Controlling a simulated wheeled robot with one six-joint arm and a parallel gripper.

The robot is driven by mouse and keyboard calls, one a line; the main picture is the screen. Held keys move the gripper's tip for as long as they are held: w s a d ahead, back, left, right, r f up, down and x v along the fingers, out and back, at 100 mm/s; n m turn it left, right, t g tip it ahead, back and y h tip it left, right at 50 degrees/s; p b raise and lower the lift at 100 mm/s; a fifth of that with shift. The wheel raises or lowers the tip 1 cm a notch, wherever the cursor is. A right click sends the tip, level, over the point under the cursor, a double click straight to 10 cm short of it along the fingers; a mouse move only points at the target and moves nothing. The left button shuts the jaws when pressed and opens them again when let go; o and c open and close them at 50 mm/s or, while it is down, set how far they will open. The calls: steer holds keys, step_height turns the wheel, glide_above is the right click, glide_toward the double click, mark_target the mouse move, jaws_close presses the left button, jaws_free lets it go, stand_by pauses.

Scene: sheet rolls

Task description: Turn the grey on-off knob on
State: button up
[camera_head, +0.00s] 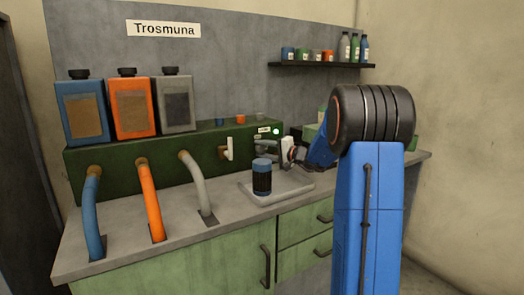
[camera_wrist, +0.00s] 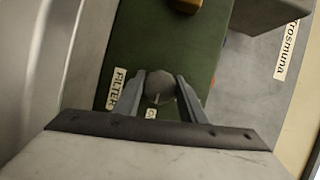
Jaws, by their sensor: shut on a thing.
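The grey knob (camera_wrist: 159,90) is round and sits on the dark green machine face, between my fingers in the wrist view. My gripper (camera_wrist: 160,84) is shut on it, one finger on each side. A label reading "FILTER" (camera_wrist: 117,89) is left of the knob, and a small, partly hidden label (camera_wrist: 152,111) is just below it. In the head view my gripper (camera_head: 271,149) is at the right end of the green machine (camera_head: 90,165); the knob is hidden there. A small green light (camera_head: 276,131) glows on the machine above my gripper.
A dark blue cup (camera_head: 262,181) stands on a grey tray (camera_head: 292,187) below my gripper. A white handle (camera_head: 229,149) sticks out left of it. Blue, orange and grey hoses run to the counter (camera_head: 130,262). A shelf (camera_head: 320,65) with small jars and bottles hangs above.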

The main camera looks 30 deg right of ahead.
stand_by(0.4)
steer(key=o, duration=1.1)
steer(key=shift+c, duration=0.2)
steer(key=shift+s+d, duration=0.1)
steer(key=shift+s, duration=0.05)
steer(key=f+v, duration=0.1)
steer(key=v, duration=1.6)
steer(key=shift+r, duration=0.3)
steer(key=shift+d, duration=0.1)
